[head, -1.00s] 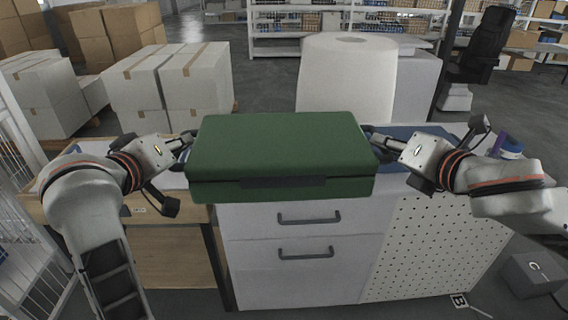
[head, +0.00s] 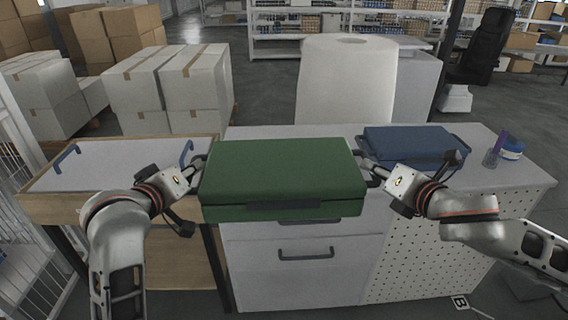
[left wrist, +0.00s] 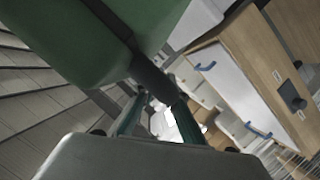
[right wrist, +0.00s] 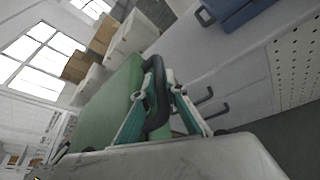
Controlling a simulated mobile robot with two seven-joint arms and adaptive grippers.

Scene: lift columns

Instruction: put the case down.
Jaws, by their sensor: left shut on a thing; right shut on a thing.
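The green case (head: 283,168) is held level between my two grippers, with its lid closed. In the head view it overlaps the counter's front edge and upper drawer; its underside is hidden, so I cannot tell the gap. My left gripper (head: 197,172) is shut on the handle at its left end. The left wrist view shows the case's green body (left wrist: 75,40) above the fingers. My right gripper (head: 371,172) is shut on the dark handle at its right end. That handle (right wrist: 157,95) shows between the fingers in the right wrist view.
The grey counter (head: 470,178) carries a blue case (head: 410,147) at the right, a large white roll (head: 345,85) behind, and a purple-and-white item (head: 511,150). A white tray (head: 110,172) with blue handles sits on the wooden table at left. Cartons (head: 170,85) stand behind.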

